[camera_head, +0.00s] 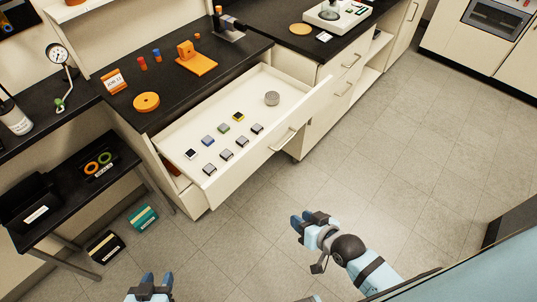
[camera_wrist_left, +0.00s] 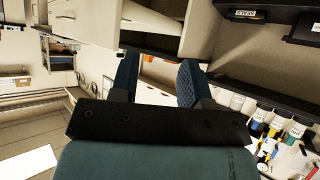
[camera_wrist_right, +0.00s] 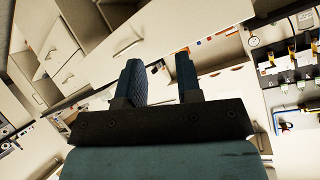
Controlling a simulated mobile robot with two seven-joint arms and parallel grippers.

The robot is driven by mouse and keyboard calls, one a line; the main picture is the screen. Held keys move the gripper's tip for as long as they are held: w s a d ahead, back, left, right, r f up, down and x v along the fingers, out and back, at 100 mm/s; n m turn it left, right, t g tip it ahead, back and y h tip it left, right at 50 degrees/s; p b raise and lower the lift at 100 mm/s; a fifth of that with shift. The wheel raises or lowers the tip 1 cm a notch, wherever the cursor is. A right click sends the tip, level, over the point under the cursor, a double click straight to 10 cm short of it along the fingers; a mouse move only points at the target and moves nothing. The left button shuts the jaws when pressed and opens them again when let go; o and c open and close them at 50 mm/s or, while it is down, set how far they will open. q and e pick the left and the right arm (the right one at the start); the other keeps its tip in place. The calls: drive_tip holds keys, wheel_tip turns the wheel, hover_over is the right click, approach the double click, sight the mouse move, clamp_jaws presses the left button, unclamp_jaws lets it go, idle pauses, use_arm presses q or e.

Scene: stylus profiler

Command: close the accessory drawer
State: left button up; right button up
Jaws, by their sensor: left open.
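The accessory drawer (camera_head: 250,162) is cream-coloured and pulled well out from under the black bench top. Its front panel carries a bar handle (camera_head: 283,140) facing the open floor. Inside lie several small dark and coloured blocks (camera_head: 226,155) and a round grey piece (camera_head: 272,98). My left gripper (camera_head: 157,281) is open and empty at the bottom edge of the head view, away from the drawer. My right gripper (camera_head: 302,218) is open and empty over the floor in front of the drawer, apart from the handle. Both wrist views show gaps between the fingers.
The bench top (camera_head: 165,92) above the drawer holds orange parts. A low black side table (camera_head: 75,175) stands at the left, with a teal box (camera_head: 143,218) and a black box (camera_head: 105,247) on the floor beside it. The tiled floor (camera_head: 400,150) at the right is clear.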

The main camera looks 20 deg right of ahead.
drive_tip(key=w+f+m+b, duration=0.1)
drive_tip(key=w+m, duration=0.1)
drive_tip(key=w+d+f+m+y+b, duration=0.1)
drive_tip(key=w+f+b, duration=0.1)
drive_tip(key=w, duration=0.1)
drive_tip(key=w+f+m+b, duration=0.1)
drive_tip(key=w+m, duration=0.1)
drive_tip(key=shift+w+d+f+m+t+y+b, duration=0.15)
drive_tip(key=shift+w+f+m+t+y+b, duration=0.05)
drive_tip(key=shift+f+m+t+y+b, duration=0.1)
clamp_jaws()
drive_tip(key=m+t+y+b, duration=0.1)
drive_tip(key=m+y+b, duration=0.1)
drive_tip(key=m+b, duration=0.3)
approach(254, 161)
drive_tip(key=shift+m, duration=0.6)
drive_tip(key=x, duration=0.2)
drive_tip(key=p+x, duration=0.1)
drive_tip(key=x, duration=0.3)
drive_tip(key=shift+f, duration=0.3)
drive_tip(key=shift+w+a, duration=0.25)
drive_tip(key=shift+w, duration=0.25)
use_arm(q)
wheel_tip(254, 161, down, 10)
drive_tip(key=shift+w+d+r, duration=0.2)
drive_tip(key=shift+w+d, duration=0.05)
drive_tip(key=shift+d, duration=0.1)
